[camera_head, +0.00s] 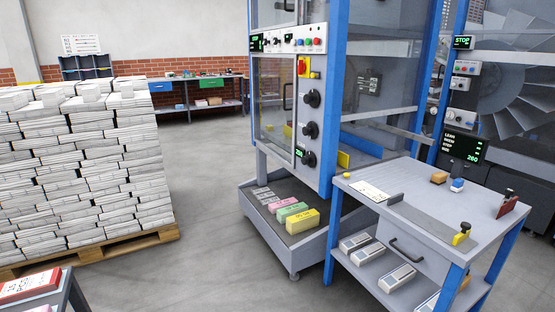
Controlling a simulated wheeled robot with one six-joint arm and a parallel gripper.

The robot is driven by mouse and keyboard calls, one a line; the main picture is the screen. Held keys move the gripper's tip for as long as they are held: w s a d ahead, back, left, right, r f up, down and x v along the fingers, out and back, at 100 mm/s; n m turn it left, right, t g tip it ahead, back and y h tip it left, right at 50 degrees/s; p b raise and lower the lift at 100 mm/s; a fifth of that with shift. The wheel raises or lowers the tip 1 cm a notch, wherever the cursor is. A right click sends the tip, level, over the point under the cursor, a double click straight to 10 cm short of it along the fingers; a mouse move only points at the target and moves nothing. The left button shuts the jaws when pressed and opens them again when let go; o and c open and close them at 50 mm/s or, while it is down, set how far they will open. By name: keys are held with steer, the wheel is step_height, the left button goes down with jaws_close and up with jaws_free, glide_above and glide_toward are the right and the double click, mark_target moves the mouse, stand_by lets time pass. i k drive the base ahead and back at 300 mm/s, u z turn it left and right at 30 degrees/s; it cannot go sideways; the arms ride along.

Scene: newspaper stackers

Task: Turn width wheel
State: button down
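Three black hand wheels stand in a column on the grey front panel of the blue-framed machine: an upper wheel (312,98), a middle wheel (310,130) and a lower wheel (308,159). Their labels are too small to read, so I cannot tell which is the width wheel. A small green number display (298,153) sits just left of the lower wheel. My gripper is not in view.
A grey table (415,207) with a drawer stands close at the machine's right. A low shelf with colored blocks (302,221) juts out under the panel. A pallet (95,250) of newspaper stacks stands at left. The floor (215,185) between is clear.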

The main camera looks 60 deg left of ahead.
mark_target(310, 158)
steer(key=k, duration=0.25)
steer(key=u, duration=2)
steer(key=i, duration=1)
steer(key=u, duration=0.75)
steer(key=i, duration=1.25)
steer(key=z, duration=2)
